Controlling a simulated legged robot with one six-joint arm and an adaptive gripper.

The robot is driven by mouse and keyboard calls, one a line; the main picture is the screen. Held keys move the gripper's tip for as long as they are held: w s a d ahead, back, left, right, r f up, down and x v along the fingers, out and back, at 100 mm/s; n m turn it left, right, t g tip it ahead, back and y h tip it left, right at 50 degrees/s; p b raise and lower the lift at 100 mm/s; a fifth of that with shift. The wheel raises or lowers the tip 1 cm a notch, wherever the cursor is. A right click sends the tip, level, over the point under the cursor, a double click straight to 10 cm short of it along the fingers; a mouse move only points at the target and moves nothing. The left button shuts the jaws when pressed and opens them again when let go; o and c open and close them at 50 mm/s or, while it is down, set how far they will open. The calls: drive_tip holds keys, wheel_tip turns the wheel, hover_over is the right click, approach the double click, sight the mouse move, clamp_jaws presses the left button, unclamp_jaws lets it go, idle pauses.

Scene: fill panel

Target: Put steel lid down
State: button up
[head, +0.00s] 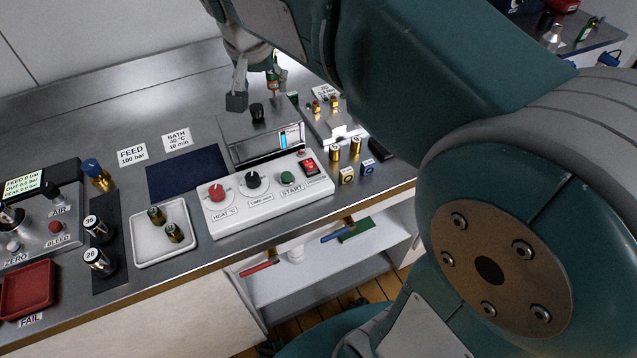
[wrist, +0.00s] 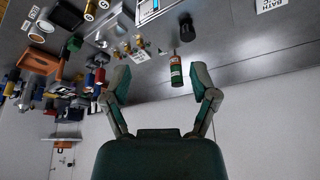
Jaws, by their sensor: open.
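The steel lid (head: 235,126) is a flat metal plate with a black knob (head: 257,111). It appears to lie on top of the bath box (head: 265,148), behind its display. The knob also shows in the wrist view as a dark cylinder (wrist: 187,28), beyond my fingertips. My gripper (head: 254,88) is above and just behind the knob in the head view. In the wrist view my gripper (wrist: 160,82) has its two fingers spread wide, with nothing held. Part of the lid is hard to make out against the steel bench.
A green bottle (wrist: 176,70) stands behind the lid, showing between my fingers in the wrist view. A white control panel (head: 265,192) is in front of the bath. A dark blue mat (head: 187,173) lies left, and a white tray (head: 164,252) holds two small cylinders.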

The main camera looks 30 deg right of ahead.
drive_tip(key=s+f+n+t+y, duration=0.1)
drive_tip(key=s+f+n, duration=0.2)
drive_tip(key=s, duration=0.6)
drive_tip(key=s+d+f+n+y, duration=0.1)
drive_tip(key=s+f+n, duration=0.2)
drive_tip(key=s, duration=0.7)
drive_tip(key=shift+s+f+t, duration=0.25)
drive_tip(key=shift+f+t, duration=0.15)
drive_tip(key=shift+f, duration=0.25)
drive_tip(key=shift+d, duration=0.1)
idle(0.4)
